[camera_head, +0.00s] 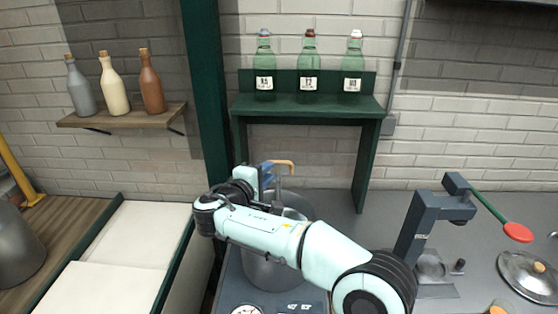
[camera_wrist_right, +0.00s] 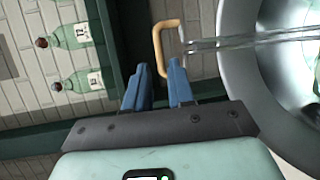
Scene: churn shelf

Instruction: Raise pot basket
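The basket body inside the pot is mostly hidden. My right gripper (camera_head: 268,173) is beside the handle, above the pot. In the wrist view its blue fingers (camera_wrist_right: 160,65) are apart, with the handle's near end between or just beyond the tips; contact cannot be told. My left gripper is out of view.
A green shelf (camera_head: 310,107) with three labelled green bottles stands behind the pot. A grey lever press (camera_head: 428,225) with a red-ended handle and a lid (camera_head: 530,275) are on the right. A wall shelf (camera_head: 125,117) with three bottles hangs at left, above a white-lined trough (camera_head: 140,235).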

